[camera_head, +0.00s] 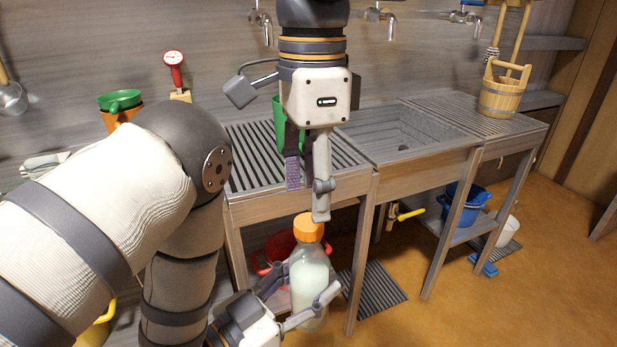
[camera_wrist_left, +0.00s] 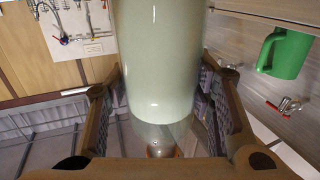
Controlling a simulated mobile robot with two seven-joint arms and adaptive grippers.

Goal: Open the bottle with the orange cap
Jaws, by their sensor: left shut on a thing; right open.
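The bottle (camera_head: 309,278) is clear with pale contents and stands upright in the head view. Its orange cap (camera_head: 308,227) is on top. My left gripper (camera_head: 300,300) is shut on the bottle's body from the lower left. In the left wrist view the bottle (camera_wrist_left: 160,65) fills the middle, with a finger of my left gripper (camera_wrist_left: 160,105) on each side. My right gripper (camera_head: 308,190) hangs from above, open, with its fingers pointing down. One fingertip is just above the cap in the picture; whether it touches the cap I cannot tell.
A wooden sink counter (camera_head: 350,188) with slatted drainboards stands behind the bottle. A green cup (camera_head: 278,125) is partly hidden behind my right gripper. A wooden bucket (camera_head: 503,97) stands at the right end. A red container (camera_head: 275,252) and a blue bucket (camera_head: 462,205) are below. Floor at right is mostly clear.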

